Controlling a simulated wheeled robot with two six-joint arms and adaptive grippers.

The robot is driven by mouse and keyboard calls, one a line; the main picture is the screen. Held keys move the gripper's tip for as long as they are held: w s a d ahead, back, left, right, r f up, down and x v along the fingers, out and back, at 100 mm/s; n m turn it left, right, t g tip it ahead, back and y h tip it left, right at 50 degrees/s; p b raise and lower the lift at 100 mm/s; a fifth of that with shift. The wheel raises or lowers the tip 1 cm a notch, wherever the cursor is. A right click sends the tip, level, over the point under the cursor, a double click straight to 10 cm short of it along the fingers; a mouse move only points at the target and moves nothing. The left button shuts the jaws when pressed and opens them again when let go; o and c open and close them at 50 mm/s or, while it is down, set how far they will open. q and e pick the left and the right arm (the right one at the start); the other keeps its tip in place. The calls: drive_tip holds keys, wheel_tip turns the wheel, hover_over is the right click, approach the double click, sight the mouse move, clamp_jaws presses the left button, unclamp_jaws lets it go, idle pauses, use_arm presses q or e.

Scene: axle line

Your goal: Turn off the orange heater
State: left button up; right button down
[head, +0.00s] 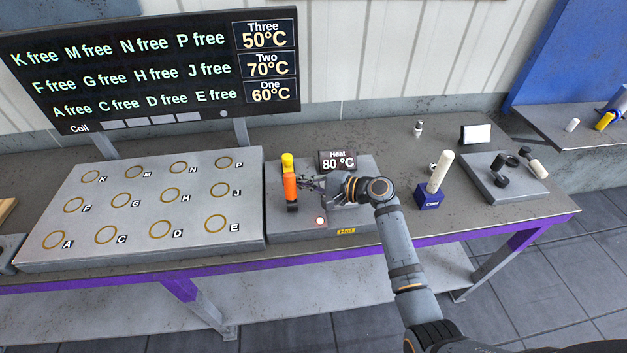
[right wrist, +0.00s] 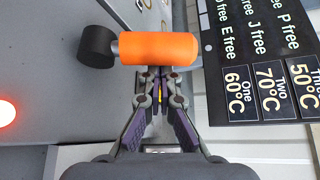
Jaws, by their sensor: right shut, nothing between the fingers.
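The heater (head: 370,222) is a grey box on the bench, with a "Heat 80 °C" display (head: 338,160) and a yellow "Hot" label. Its red lamp (head: 319,221) glows; it also shows in the right wrist view (right wrist: 6,113). An orange cylindrical handle (head: 290,186) with a black end stands at the heater's left side, a yellow piece (head: 288,162) beyond it. My right gripper (head: 313,184) is shut and empty, just right of the handle. In the right wrist view its fingertips (right wrist: 158,73) are close to the orange handle (right wrist: 160,48); contact is unclear. My left gripper is out of view.
A grey plate with lettered rings (head: 125,205) lies left of the heater, below a display board (head: 150,70). To the right are a blue holder (head: 429,195) with a white cylinder and a grey block (head: 485,180) with black parts.

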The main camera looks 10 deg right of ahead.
drive_tip(key=shift+w+a+f, duration=0.1)
drive_tip(key=shift+w+a, duration=0.05)
drive_tip(key=shift+a, duration=0.1)
drive_tip(key=shift+b, duration=0.3)
drive_tip(key=shift+s+n+t+b, duration=0.25)
drive_tip(key=shift+n+t+b, duration=0.05)
drive_tip(key=shift+b, duration=0.25)
drive_tip(key=s+n+y+b, duration=0.1)
drive_tip(key=n+b, duration=0.1)
drive_tip(key=b, duration=0.5)
drive_tip(key=s+n+t+y+b, duration=0.1)
drive_tip(key=s+n+y+b, duration=0.1)
drive_tip(key=b, duration=0.5)
drive_tip(key=s+n+t+y+b, duration=0.1)
drive_tip(key=n+b, duration=0.2)
drive_tip(key=b, duration=0.4)
drive_tip(key=shift+s+r+y, duration=0.25)
drive_tip(key=shift+y, duration=0.05)
drive_tip(key=shift+s+r+n+y+b, duration=0.2)
drive_tip(key=shift+r+n+y+b, duration=0.15)
drive_tip(key=shift+n+b, duration=0.5)
